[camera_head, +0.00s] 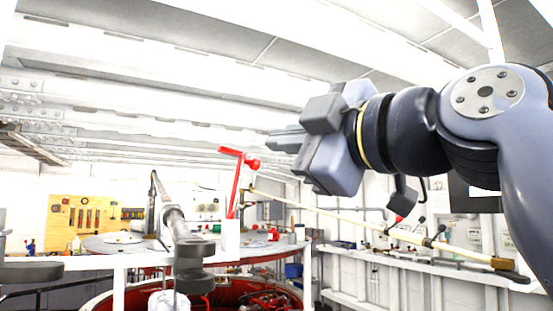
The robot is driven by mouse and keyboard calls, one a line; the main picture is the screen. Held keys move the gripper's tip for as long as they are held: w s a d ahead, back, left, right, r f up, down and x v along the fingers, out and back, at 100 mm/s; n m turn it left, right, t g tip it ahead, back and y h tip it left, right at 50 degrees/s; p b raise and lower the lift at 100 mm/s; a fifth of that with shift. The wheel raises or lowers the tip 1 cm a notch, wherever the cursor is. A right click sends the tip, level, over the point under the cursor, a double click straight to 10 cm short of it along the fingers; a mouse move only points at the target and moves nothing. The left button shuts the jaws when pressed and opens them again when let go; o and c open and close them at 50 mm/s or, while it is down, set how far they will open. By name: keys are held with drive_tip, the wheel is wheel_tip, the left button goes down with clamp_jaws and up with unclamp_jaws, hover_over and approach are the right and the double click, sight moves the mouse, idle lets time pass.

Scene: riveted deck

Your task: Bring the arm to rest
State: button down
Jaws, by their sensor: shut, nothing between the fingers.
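My arm reaches in from the right edge of the head view, raised high in front of the ceiling. My gripper (286,139) is at its left end and points left. Its fingers are together with nothing between them. It hangs in the air, apart from everything around it in the picture. The wrist body hides part of the wall behind it.
Below the gripper a red lever (236,182) stands upright near a grey pipe fitting (186,240). A long pole (380,228) slants down to the right. A white railed bench (430,262) runs along the right. A pegboard with tools (82,216) hangs at the far left.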

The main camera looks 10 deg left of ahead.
drive_tip(key=shift+v, duration=1.2)
drive_tip(key=shift+a+r, duration=0.15)
drive_tip(key=w+a+p, duration=0.3)
drive_tip(key=w+a, duration=0.3)
drive_tip(key=w, duration=0.3)
drive_tip(key=shift+w+a+f, duration=0.2)
drive_tip(key=shift+a+f, duration=0.05)
drive_tip(key=shift+a, duration=0.1)
